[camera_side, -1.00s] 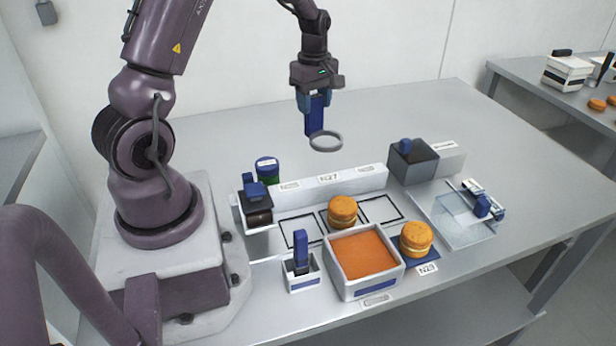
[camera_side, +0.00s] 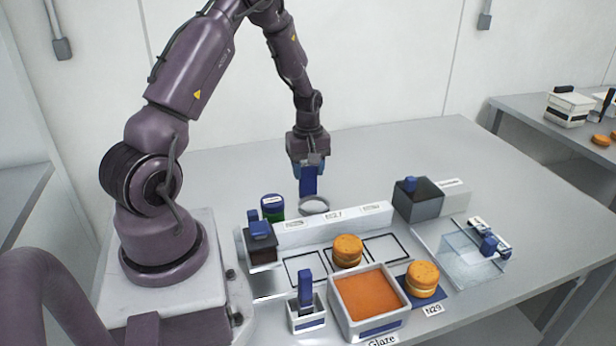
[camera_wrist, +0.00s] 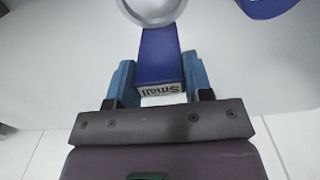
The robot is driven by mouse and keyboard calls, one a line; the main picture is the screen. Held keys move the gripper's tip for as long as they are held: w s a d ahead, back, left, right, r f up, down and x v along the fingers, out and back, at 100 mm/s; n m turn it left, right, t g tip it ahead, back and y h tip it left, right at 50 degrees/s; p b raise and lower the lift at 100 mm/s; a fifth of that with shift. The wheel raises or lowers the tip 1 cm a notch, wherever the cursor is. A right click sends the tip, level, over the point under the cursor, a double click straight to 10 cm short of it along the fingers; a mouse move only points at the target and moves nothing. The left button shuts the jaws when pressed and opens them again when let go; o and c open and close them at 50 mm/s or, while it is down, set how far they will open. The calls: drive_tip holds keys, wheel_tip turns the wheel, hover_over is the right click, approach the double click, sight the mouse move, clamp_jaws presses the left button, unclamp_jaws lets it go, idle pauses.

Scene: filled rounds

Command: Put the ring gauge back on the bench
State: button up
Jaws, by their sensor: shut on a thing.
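The ring gauge has a blue handle (camera_side: 308,183) and a grey ring (camera_side: 314,207) at its lower end. In the side view the ring is low over the bench (camera_side: 400,150), just behind the white labelled rail; I cannot tell whether it touches the bench. My gripper (camera_side: 308,170) points down and is shut on the handle. The ring (camera_wrist: 155,22) is partly cut off at the top edge.
A green jar with a blue lid (camera_side: 272,208) stands just left of the ring. The white rail (camera_side: 335,225) is in front. A grey box (camera_side: 417,200) stands to the right. A glaze tray (camera_side: 370,300) and sandwich rounds (camera_side: 347,250) are nearer. The bench behind is clear.

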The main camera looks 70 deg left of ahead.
sight(313, 190)
drive_tip(key=shift+f, duration=1.05)
drive_tip(key=shift+f, duration=0.2)
drive_tip(key=o, duration=0.8)
drive_tip(key=shift+r, duration=0.15)
